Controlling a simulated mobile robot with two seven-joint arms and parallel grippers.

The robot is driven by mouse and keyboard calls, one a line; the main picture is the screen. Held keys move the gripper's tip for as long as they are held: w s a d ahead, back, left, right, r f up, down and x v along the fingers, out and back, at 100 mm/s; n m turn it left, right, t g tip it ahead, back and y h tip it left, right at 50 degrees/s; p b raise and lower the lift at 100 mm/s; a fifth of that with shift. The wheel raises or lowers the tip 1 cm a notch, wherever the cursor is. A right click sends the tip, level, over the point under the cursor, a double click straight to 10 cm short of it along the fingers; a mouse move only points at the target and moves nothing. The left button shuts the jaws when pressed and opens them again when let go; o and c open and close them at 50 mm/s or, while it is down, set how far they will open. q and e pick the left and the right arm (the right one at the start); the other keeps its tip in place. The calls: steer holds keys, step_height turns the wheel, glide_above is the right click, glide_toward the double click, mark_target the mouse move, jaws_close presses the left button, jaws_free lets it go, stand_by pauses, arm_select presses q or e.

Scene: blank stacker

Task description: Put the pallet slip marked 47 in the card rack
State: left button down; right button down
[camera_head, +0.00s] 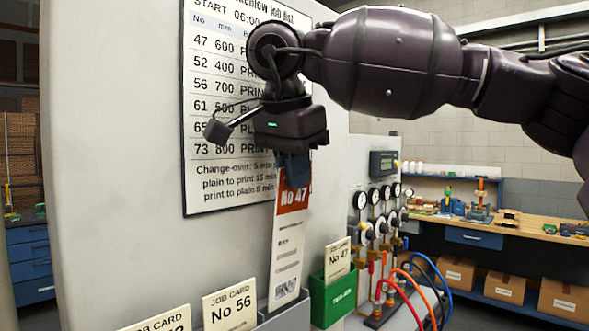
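My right gripper (293,168) is shut on the top of the pallet slip marked No 47 (287,240), a long white slip with a red-orange head and barcode-like print. The slip hangs nearly upright, tilted slightly. Its lower end reaches the grey pocket of the card rack (286,319) at the bottom edge of the view; I cannot tell whether it is inside or just in front of or above it. A job card No 56 (229,309) stands to its left. A green holder (332,300) to its right holds a card marked No 47 (338,260). My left gripper is out of view.
A job list (222,100) is on the pale panel (110,150) behind the gripper. Gauges (373,197) and coloured hoses (423,290) stand right of the green holder. A workbench (470,228) with cartons (505,288) below it is farther back.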

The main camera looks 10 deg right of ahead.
mark_target(294, 195)
steer(key=shift+f+b, duration=0.45)
steer(key=shift+f, duration=1)
steer(key=shift+f+b, duration=0.3)
steer(key=shift+b, duration=0.05)
steer(key=c, duration=1.3)
jaws_free()
steer(key=shift+o, duration=0.2)
steer(key=shift+r, duration=0.1)
